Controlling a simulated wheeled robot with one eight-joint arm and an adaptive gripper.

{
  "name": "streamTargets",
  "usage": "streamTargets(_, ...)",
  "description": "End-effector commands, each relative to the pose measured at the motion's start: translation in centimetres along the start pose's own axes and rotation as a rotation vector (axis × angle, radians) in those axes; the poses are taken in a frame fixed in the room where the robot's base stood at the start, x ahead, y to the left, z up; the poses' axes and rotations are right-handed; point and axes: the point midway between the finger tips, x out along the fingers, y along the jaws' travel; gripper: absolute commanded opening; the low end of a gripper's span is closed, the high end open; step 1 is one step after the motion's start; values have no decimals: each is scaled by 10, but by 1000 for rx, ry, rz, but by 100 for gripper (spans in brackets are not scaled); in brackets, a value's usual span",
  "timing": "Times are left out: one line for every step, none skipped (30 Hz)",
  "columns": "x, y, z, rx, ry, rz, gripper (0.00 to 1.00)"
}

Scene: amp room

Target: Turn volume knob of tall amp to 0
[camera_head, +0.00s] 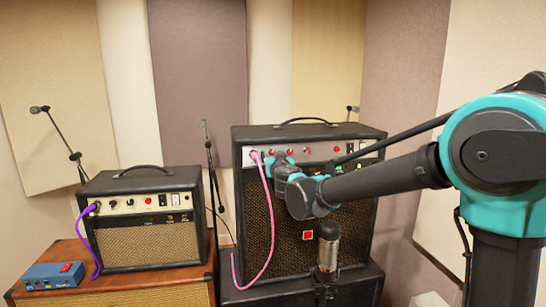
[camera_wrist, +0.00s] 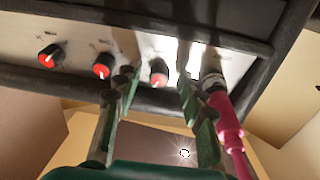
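The tall amp (camera_head: 262,215) stands right of centre in the head view, with a pale control panel along its top front. My gripper (camera_head: 273,160) is at the panel's left part, close to the pink plug. In the wrist view, my gripper (camera_wrist: 158,82) is open, with one green finger on each side of a red-capped knob (camera_wrist: 158,72). Gaps show between the knob and both fingers, so I see no grip on it. Two more red-capped knobs (camera_wrist: 103,66) (camera_wrist: 50,56) sit to the left. The labels are too blurred to tell which is volume.
A pink cable (camera_wrist: 228,125) plugs in right beside my right finger. A smaller amp (camera_head: 145,218) with a purple cable (camera_head: 85,235) stands at left, by a blue pedal (camera_head: 53,275). A microphone (camera_head: 328,245) stands before the tall amp, below my arm.

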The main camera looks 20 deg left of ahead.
Motion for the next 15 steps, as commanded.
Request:
streamTargets(0,0,0,0,0,0,32)
streamTargets(0,0,0,0,0,0,28)
streamTargets(0,0,0,0,0,0,23)
streamTargets(0,0,0,0,0,0,20)
streamTargets(0,0,0,0,0,0,16)
streamTargets(0,0,0,0,0,0,11)
streamTargets(0,0,0,0,0,0,7)
streamTargets(0,0,0,0,0,0,4)
streamTargets(0,0,0,0,0,0,0)
streamTargets(0,0,0,0,0,0,0)
streamTargets(0,0,0,0,0,0,0)
streamTargets(0,0,0,0,0,0,0)
streamTargets(0,0,0,-1,0,-1,0)
streamTargets(0,0,0,-2,0,-1,0)
streamTargets(0,0,0,-4,0,-1,0)
